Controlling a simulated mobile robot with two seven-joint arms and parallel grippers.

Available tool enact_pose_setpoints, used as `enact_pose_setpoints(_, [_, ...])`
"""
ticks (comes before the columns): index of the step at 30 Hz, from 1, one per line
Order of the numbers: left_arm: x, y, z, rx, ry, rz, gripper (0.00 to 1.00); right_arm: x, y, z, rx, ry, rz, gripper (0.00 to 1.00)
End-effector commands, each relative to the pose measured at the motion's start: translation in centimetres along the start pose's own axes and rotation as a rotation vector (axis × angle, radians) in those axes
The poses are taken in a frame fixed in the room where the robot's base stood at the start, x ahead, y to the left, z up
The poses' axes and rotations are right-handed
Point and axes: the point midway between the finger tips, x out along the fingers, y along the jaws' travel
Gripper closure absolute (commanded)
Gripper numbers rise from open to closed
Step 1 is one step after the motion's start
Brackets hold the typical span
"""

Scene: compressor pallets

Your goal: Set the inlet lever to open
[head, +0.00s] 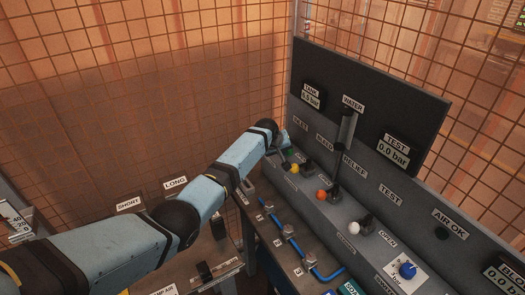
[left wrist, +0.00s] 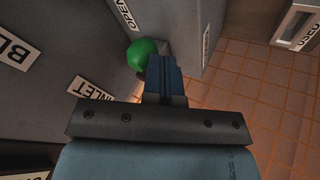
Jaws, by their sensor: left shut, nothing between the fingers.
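The inlet lever's green ball knob (left wrist: 142,53) shows in the left wrist view, just left of my left gripper's fingers (left wrist: 162,70). The fingers are shut with nothing between them. They overlap the knob's right edge in the picture; I cannot tell whether they touch it. An OPEN label (left wrist: 126,14) is above the knob and an INLET label (left wrist: 89,88) is below left of it. In the head view my left gripper (head: 284,138) is at the far left end of the grey panel, and the arm mostly hides the inlet lever. My right gripper is not in view.
Levers with yellow (head: 295,168), orange (head: 321,195) and white (head: 354,228) knobs stand along the panel, right of my gripper. A blue knob (head: 407,270) is nearer. Blue piping (head: 290,234) runs below the panel. A mesh fence (head: 150,60) stands behind.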

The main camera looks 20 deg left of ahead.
Motion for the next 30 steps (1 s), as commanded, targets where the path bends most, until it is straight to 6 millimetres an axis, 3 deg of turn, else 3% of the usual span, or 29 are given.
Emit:
enact_pose_setpoints(3, [0.5,1.4,0.6,0.008,-0.006,0.004,1.00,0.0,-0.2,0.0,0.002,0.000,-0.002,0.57])
enact_pose_setpoints(10, [0.9,2.8,1.1,0.012,-0.007,0.005,1.00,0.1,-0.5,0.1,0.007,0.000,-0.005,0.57])
enact_pose_setpoints(30, [1.3,3.7,1.3,0.012,-0.008,0.004,1.00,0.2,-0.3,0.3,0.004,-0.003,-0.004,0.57])
